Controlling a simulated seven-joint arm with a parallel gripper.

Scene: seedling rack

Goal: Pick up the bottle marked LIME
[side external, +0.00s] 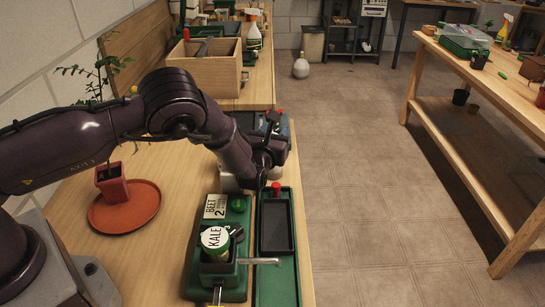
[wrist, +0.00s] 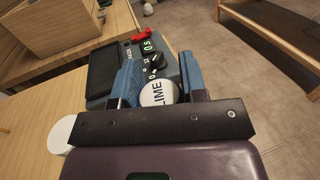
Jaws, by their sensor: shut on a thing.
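The bottle marked LIME shows in the wrist view as a round white lid (wrist: 158,93) with dark lettering. My gripper (wrist: 157,78) has its blue fingers on either side of it and is shut on it. The bottle's body below the lid is hidden. I cannot tell whether the bottle is lifted.
A KALE-marked bottle (side external: 215,238) stands in the green holder (side external: 233,291). A green tray (side external: 289,290) is beside it. A potted plant (side external: 112,185) and wooden box (side external: 206,78) stand nearby.

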